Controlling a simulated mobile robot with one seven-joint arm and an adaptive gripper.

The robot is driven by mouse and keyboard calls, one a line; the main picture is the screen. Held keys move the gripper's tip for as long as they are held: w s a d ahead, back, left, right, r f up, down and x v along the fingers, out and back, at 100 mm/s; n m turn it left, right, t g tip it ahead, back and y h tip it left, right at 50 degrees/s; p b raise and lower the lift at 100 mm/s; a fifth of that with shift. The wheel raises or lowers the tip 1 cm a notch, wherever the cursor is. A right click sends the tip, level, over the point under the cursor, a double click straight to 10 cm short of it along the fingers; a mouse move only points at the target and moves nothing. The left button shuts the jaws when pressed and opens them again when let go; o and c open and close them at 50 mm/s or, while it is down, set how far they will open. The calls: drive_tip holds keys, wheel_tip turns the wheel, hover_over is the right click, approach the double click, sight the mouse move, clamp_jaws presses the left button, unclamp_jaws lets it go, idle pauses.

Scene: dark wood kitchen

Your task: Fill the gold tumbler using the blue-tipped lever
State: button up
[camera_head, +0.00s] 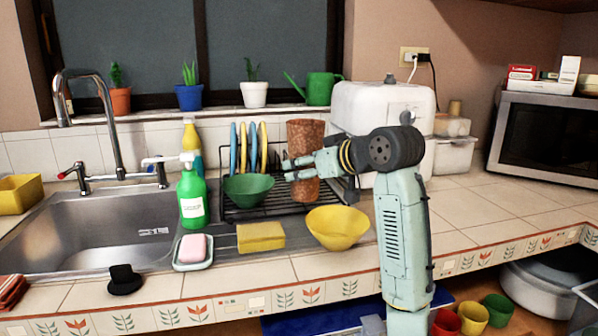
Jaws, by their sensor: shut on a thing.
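A tall copper-gold tumbler (306,134) stands upright at the dish rack, its lower part partly covered by my gripper (289,170). My gripper reaches in from the right and is shut on the tumbler at mid-height. I cannot tell whether the tumbler's base touches the rack. The chrome faucet (112,120) arches over the left side of the sink. A lever with a red tip (68,173) is to its left.
The sink basin (120,225) looks empty. The rack (262,211) holds a green bowl and plates. Plants stand on the sill.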

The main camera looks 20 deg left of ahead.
drive_tip(key=shift+w+a+f+p, duration=0.5)
drive_tip(key=shift+w+a+f, duration=0.15)
drive_tip(key=shift+w, duration=0.9)
drive_tip(key=shift+w+a+f+p, duration=0.55)
drive_tip(key=shift+w+f, duration=0.25)
drive_tip(key=shift+w, duration=0.7)
drive_tip(key=shift+w+a+f+p, duration=0.45)
drive_tip(key=shift+w+a+f, duration=0.25)
drive_tip(key=shift+w, duration=0.85)
drive_tip(key=shift+f, duration=0.15)
drive_tip(key=o, duration=1.6)
drive_tip(key=shift+c, duration=0.2)
